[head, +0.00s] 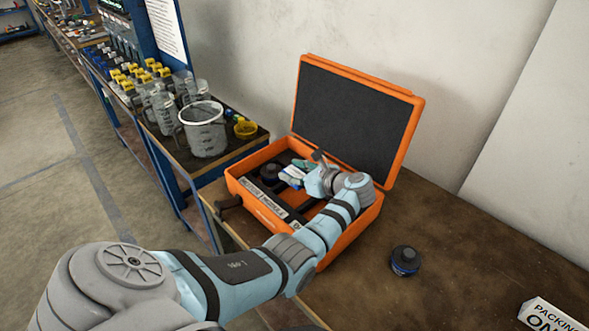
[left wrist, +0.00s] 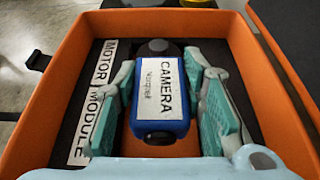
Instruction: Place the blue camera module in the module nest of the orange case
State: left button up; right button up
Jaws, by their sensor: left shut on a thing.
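The blue camera module (left wrist: 160,95) has a white label reading CAMERA and lies between the fingers of my left gripper (left wrist: 167,100) in the left wrist view. My left gripper (head: 294,174) is shut on it, inside the outline of the open orange case (head: 375,215) in the head view. The pale label of the module (head: 291,178) shows at the fingertips. I cannot tell whether the module touches the case floor; the nest beneath is mostly hidden by the arm and the module. My right gripper is not in view.
A dark round part (head: 268,173) sits in the case near a MOTOR MODULE label (left wrist: 98,105). The case lid (head: 400,150) stands open behind. A dark blue round part (head: 405,260) lies on the brown table. Clear jugs (head: 204,130) stand on the left bench.

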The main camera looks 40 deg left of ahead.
aim_at(286, 185)
pick_arm(q)
notch_tip(286, 185, down, 6)
jog(key=shift+f+b, duration=0.1)
jog(key=shift+b, duration=0.85)
jog(key=o, duration=0.8)
jog(key=shift+f, duration=0.1)
jog(key=shift+o, duration=0.6)
